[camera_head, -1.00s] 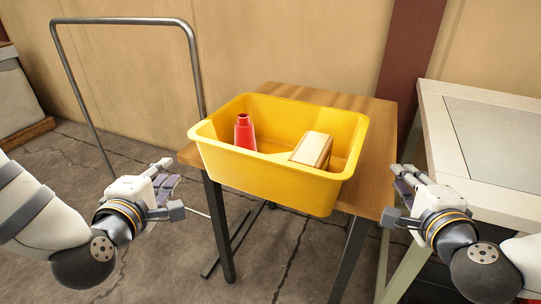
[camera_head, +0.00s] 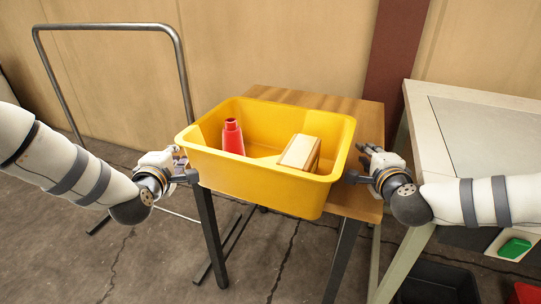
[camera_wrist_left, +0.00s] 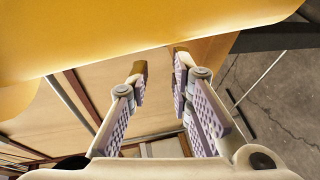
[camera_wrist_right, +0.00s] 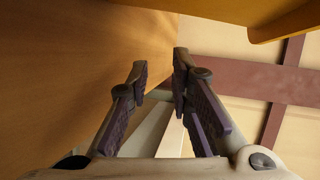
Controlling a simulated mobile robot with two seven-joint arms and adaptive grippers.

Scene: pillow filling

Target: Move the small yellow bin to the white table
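The yellow bin (camera_head: 270,185) stands upright on a small wooden table (camera_head: 370,125), overhanging its front edge. A red bottle (camera_head: 233,138) and a tan box-like block (camera_head: 299,153) are inside it. The white table (camera_head: 412,110), with a grey top panel, stands at the right. My left gripper (camera_head: 180,160) is at the bin's left end, and its open fingers (camera_wrist_left: 160,65) show below the yellow wall (camera_wrist_left: 130,35). My right gripper (camera_head: 366,158) is just beside the bin's right end, with open, empty fingers (camera_wrist_right: 160,70). I cannot tell whether either touches the bin.
A grey metal tube frame (camera_head: 183,75) stands at the left behind my left arm. A green button (camera_head: 514,248) is on the white table's front. A dark bin (camera_head: 440,285) and a red object (camera_head: 528,292) sit on the floor below. The white table's top is clear.

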